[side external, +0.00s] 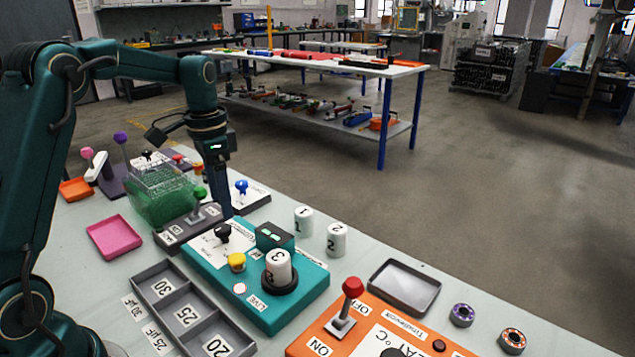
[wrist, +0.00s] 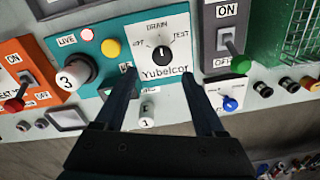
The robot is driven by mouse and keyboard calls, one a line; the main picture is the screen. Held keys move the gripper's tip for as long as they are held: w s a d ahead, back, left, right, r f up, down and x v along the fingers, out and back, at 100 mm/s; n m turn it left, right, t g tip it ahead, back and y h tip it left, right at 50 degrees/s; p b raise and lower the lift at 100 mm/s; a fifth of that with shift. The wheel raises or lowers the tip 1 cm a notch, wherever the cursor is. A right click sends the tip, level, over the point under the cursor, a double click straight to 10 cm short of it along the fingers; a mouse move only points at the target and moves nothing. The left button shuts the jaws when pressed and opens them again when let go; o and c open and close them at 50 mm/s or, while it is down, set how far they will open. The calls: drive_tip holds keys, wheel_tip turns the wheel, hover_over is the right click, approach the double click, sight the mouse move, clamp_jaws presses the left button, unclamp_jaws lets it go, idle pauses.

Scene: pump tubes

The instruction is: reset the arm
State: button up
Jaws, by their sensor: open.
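My gripper (side external: 224,208) is open and empty, pointing down over the teal Yubelcor unit (side external: 305,298). In the wrist view its two fingers (wrist: 158,74) are spread on either side, close to the black knob (wrist: 162,54) on the white panel marked DRAIN and TEST. The fingertips are just above the knob in the side view (side external: 222,232); I cannot tell whether they touch it. White tube 3 (side external: 278,265) stands upright in the unit's black round socket. White tubes 1 (side external: 303,221) and 2 (side external: 337,239) stand upright on the bench behind the unit.

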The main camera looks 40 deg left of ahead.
drive_tip(key=s+d+r+m+t, duration=0.1)
drive_tip(key=s+d+r+t, duration=0.2)
drive_tip(key=s+d+r, duration=0.55)
drive_tip(key=s+d+f+n+t, duration=0.2)
drive_tip(key=s+d+f+n, duration=0.2)
drive_tip(key=s, duration=0.3)
drive_tip(key=shift+d+f, duration=0.15)
drive_tip(key=shift+d, duration=0.7)
